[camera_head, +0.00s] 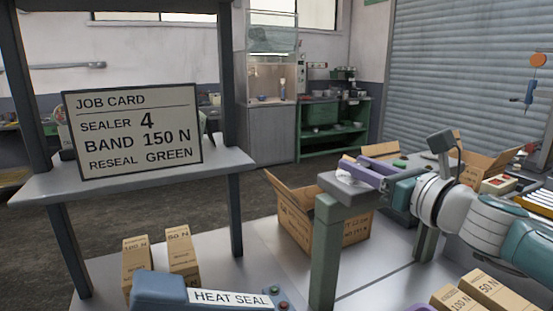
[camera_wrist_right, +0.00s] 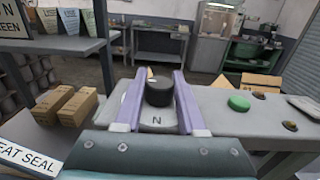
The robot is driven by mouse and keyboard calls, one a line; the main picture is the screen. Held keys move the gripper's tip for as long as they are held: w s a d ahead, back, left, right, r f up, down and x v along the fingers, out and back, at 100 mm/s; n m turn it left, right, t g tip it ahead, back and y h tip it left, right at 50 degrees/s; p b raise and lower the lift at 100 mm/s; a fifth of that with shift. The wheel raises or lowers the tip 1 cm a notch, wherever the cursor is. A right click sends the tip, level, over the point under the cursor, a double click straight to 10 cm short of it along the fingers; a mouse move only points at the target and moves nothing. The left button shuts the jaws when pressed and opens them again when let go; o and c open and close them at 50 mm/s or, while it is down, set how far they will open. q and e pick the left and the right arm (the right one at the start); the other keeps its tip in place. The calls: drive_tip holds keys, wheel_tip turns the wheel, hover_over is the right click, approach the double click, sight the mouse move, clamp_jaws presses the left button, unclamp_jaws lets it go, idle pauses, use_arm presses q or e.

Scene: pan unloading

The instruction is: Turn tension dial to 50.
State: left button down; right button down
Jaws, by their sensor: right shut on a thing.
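The tension dial (camera_wrist_right: 158,92) is a black round knob on a grey panel marked "N", in the right wrist view. My right gripper (camera_wrist_right: 159,80) has its two purple fingers on either side of the dial and is shut on it. In the head view my right gripper (camera_head: 352,162) is at the top of a grey stand, and I cannot make out the dial there. The dial's setting and most of its scale are hidden or too small to read. My left gripper is not in view.
A green button (camera_wrist_right: 239,103) is right of the dial. The job card (camera_head: 133,130) reads sealer 4, band 150 N, reseal green. A heat sealer (camera_head: 228,298) is at the front. Small cartons (camera_head: 182,252) marked in N stand behind it. An open cardboard box (camera_head: 295,232) is beside the stand.

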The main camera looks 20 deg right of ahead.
drive_tip(key=n+y+b, duration=0.1)
drive_tip(key=y+b, duration=0.1)
drive_tip(key=n+g+y+b, duration=0.1)
drive_tip(key=y+b, duration=0.1)
drive_tip(key=n+g+y+b, duration=0.1)
drive_tip(key=n+y+b, duration=0.1)
drive_tip(key=shift+d+f, duration=0.1)
drive_tip(key=shift+f, duration=0.15)
drive_tip(key=shift+r+n+g+y+b, duration=0.2)
drive_tip(key=shift+n+g+y+b, duration=0.1)
drive_tip(key=shift+n+y+b, duration=0.3)
drive_tip(key=c, duration=0.5)
unclamp_jaws()
drive_tip(key=v, duration=1)
drive_tip(key=shift+b, duration=0.35)
